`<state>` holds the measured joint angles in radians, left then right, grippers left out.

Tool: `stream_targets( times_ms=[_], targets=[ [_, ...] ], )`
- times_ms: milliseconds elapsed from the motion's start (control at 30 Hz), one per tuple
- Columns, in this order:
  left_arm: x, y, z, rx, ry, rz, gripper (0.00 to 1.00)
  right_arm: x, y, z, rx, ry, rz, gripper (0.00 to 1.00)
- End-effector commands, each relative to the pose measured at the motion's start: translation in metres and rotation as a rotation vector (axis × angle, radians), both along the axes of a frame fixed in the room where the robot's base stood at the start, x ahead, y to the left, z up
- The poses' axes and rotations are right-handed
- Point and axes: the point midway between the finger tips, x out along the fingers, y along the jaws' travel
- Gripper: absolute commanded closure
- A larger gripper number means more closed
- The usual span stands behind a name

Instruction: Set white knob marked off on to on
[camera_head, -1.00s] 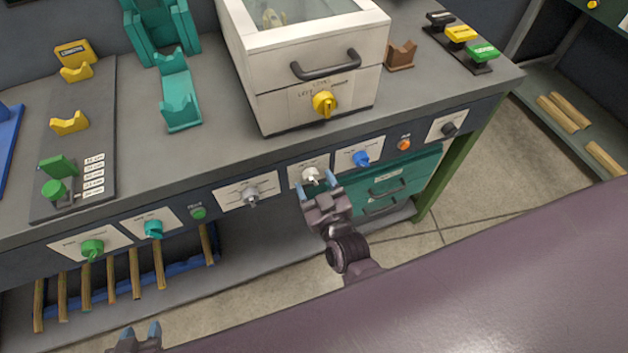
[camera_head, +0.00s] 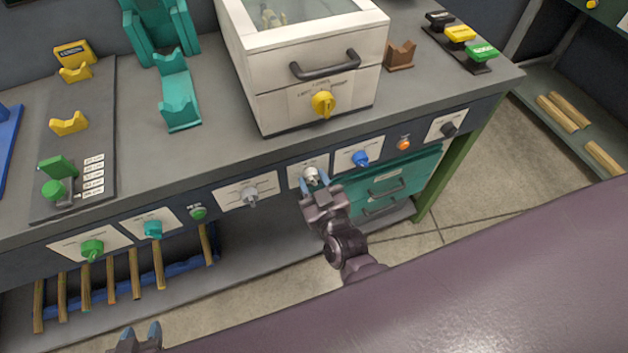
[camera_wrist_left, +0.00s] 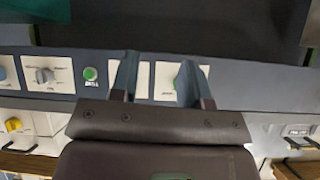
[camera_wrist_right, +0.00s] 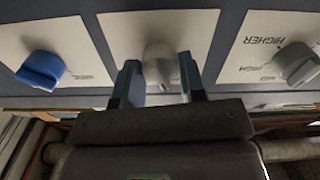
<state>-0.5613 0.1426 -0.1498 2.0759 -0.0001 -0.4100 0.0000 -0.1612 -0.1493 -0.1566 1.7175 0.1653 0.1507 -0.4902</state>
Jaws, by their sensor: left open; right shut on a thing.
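The white knob (camera_head: 311,174) sits on a white label plate on the bench's dark front panel. In the right wrist view the white knob (camera_wrist_right: 160,66) is between the two blue-tipped fingers of my right gripper (camera_wrist_right: 160,85). In the head view my right gripper (camera_head: 315,182) reaches up to the knob from below and is shut on it. The plate's lettering is too small or hidden to read. My left gripper (camera_head: 141,335) is open and empty at the bottom left, below the bench front. In the left wrist view my left gripper (camera_wrist_left: 160,85) faces the panel.
A blue knob (camera_head: 360,158) is just right of the white knob, and a grey knob (camera_head: 250,195) is to its left. A green button (camera_head: 198,213) and teal drawers (camera_head: 385,190) are nearby. A white cabinet with a yellow knob (camera_head: 323,104) stands above.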

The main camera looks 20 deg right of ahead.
Motion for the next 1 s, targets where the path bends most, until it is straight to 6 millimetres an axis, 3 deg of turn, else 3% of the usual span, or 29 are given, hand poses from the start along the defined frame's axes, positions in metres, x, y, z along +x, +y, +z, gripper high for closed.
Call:
stream_targets(
  times_ms=[400,1000],
  targets=[
    [0.002,0.002,0.016,0.003,-0.022,0.000,0.57,0.001,0.000,0.003,0.246,0.006,0.001,0.86],
    [-0.004,0.005,0.021,0.007,-0.015,0.004,0.57,0.000,-0.001,0.001,0.689,0.022,0.000,0.86]
  ],
)
